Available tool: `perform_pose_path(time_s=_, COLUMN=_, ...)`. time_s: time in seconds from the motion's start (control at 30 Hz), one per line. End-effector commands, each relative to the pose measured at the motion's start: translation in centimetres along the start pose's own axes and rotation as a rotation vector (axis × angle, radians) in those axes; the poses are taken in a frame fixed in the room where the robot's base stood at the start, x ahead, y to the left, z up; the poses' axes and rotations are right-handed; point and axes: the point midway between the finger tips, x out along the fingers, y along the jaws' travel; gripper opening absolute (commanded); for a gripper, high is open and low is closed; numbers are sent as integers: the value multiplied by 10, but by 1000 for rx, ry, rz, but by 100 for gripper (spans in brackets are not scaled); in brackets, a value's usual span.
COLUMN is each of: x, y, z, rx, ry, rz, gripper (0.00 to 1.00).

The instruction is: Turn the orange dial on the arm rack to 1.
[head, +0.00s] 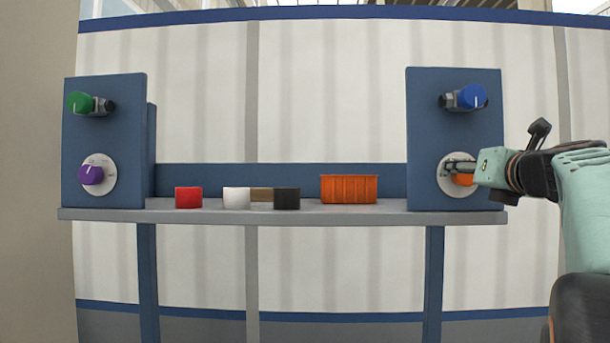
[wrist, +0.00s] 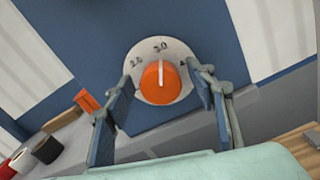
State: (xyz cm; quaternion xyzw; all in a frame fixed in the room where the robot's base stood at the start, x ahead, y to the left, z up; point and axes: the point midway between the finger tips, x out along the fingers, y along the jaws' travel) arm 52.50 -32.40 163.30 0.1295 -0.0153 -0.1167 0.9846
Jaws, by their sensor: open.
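The orange dial (head: 464,179) sits on a round white plate low on the right blue panel (head: 424,130). In the head view my gripper (head: 458,167) partly covers it. In the wrist view the orange dial (wrist: 160,82) shows whole, with its white pointer line up toward the 30 mark. Marks reading about 20 and 4-something show on either side; no 1 is visible. My gripper (wrist: 165,105) is open, with one finger on each side of the dial and gaps to it. I cannot tell how deep the fingers reach around it.
A blue knob (head: 472,96) sits above on the same panel. The left panel has a green knob (head: 80,103) and a purple dial (head: 93,174). The grey shelf (head: 300,212) holds red (head: 188,198), white (head: 236,198) and black (head: 286,199) pieces and an orange ribbed box (head: 349,189).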

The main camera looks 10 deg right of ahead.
Motion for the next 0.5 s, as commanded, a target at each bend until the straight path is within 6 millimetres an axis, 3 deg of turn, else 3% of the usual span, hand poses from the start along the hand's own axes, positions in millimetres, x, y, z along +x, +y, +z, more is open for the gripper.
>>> perform_pose_path(time_s=0.1, x=0, y=0, z=0, rx=0, ry=0, rz=0, gripper=49)
perform_pose_path(time_s=0.4, x=0, y=0, z=0, rx=0, ry=0, rz=0, gripper=16)
perform_pose_path(time_s=0.5, x=0, y=0, z=0, rx=0, ry=0, rz=0, gripper=9)
